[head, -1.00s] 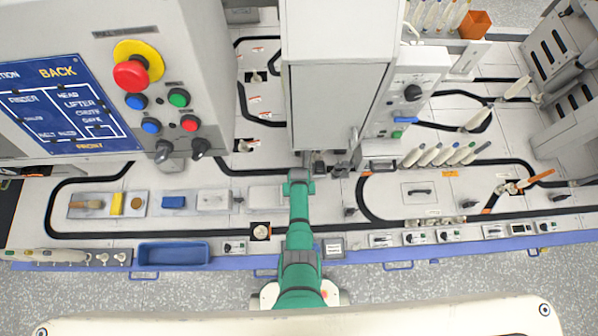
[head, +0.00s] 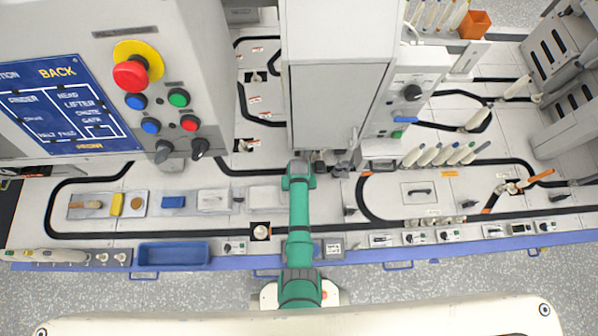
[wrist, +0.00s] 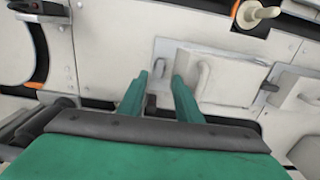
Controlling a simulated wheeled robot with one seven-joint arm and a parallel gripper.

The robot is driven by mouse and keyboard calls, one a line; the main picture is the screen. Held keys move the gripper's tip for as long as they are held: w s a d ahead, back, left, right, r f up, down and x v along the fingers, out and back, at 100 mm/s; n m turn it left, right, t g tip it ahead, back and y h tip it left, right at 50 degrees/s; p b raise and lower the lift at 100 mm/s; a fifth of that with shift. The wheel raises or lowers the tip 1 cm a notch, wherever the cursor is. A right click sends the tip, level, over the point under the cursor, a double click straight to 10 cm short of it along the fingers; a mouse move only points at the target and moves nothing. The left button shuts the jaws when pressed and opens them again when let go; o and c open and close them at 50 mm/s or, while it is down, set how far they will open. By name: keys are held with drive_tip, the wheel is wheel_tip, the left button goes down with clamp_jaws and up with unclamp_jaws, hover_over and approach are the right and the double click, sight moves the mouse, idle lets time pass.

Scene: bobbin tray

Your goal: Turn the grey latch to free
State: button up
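In the wrist view, a small grey latch (wrist: 159,70) stands at the left edge of a white panel (wrist: 232,92) with a loop handle. My gripper (wrist: 160,75) has its two green fingers apart, one on each side of the latch. I cannot tell whether either finger touches it. A dark piece (wrist: 151,103) shows lower between the fingers. In the head view, my green arm reaches up over the table, and the fingertips and latch cannot be made out there.
A similar grey latch (wrist: 268,87) sits to the right, beside a second handled panel. A pale bobbin (wrist: 255,12) stands at the top. In the head view, a tall grey cabinet (head: 335,105) rises close beyond my arm, and a blue tray (head: 174,254) lies at lower left.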

drive_tip(key=shift+r, duration=1.6)
drive_tip(key=shift+s+f, duration=0.1)
drive_tip(key=s+a+r+t, duration=0.1)
drive_tip(key=s+r+t, duration=0.3)
drive_tip(key=s, duration=0.3)
drive_tip(key=s+r+t, duration=0.4)
drive_tip(key=s+r, duration=0.1)
drive_tip(key=s, duration=0.3)
drive_tip(key=s+r+t, duration=0.2)
drive_tip(key=s+r, duration=0.1)
drive_tip(key=r, duration=0.7)
drive_tip(key=s+r+t, duration=0.3)
drive_tip(key=r, duration=0.8)
drive_tip(key=s+r+t, duration=0.2)
drive_tip(key=s+r, duration=0.2)
drive_tip(key=r, duration=0.7)
drive_tip(key=shift+a+r, duration=0.25)
drive_tip(key=shift+a, duration=0.15)
